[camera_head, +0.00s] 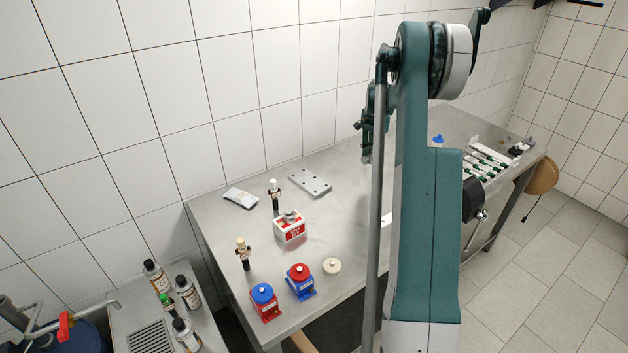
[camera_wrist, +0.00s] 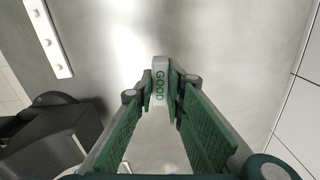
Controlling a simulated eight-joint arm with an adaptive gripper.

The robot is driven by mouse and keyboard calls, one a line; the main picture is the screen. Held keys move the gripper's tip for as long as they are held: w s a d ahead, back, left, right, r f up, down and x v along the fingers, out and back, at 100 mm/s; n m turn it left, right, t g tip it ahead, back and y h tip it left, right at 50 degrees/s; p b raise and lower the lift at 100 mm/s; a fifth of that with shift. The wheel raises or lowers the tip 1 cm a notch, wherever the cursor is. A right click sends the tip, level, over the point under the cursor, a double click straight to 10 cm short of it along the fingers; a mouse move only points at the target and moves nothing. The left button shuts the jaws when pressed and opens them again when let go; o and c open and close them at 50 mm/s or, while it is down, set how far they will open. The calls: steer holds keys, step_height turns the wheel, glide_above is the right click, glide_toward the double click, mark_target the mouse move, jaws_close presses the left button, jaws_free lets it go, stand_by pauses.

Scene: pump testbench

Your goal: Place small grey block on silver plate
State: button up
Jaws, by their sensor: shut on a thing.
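My gripper (camera_wrist: 160,88) is shut on a small grey block (camera_wrist: 160,72) in the wrist view. The block is pale grey, with the word GOOD in green on the face toward the camera. The silver plate (camera_head: 311,184) lies flat on the metal table in the head view, near the back wall, with small dark spots on its top. In the head view my arm hides the block.
On the metal table (camera_head: 345,222) stand a red-and-white box (camera_head: 290,229), a blue-capped red item (camera_head: 264,300), a red-capped blue item (camera_head: 300,282) and a cream disc (camera_head: 332,266). A white packet (camera_head: 240,198) lies left of the plate. A rack (camera_head: 486,162) is far right.

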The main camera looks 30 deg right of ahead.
steer(key=w+a, duration=0.6)
steer(key=a, duration=0.5)
steer(key=w+a+r+n, duration=0.1)
steer(key=w+a, duration=0.6)
steer(key=a, duration=0.4)
steer(key=shift+w+a+r+n, duration=0.15)
steer(key=shift+a+r+n, duration=0.1)
steer(key=shift+r+n, duration=0.05)
glide_above(310, 180)
steer(key=shift+a+f, duration=0.2)
steer(key=shift+f, duration=2.95)
steer(key=shift+f, duration=1.85)
steer(key=shift+f, duration=0.15)
steer(key=o, duration=0.7)
steer(key=shift+o, duration=0.3)
steer(key=shift+r, duration=0.2)
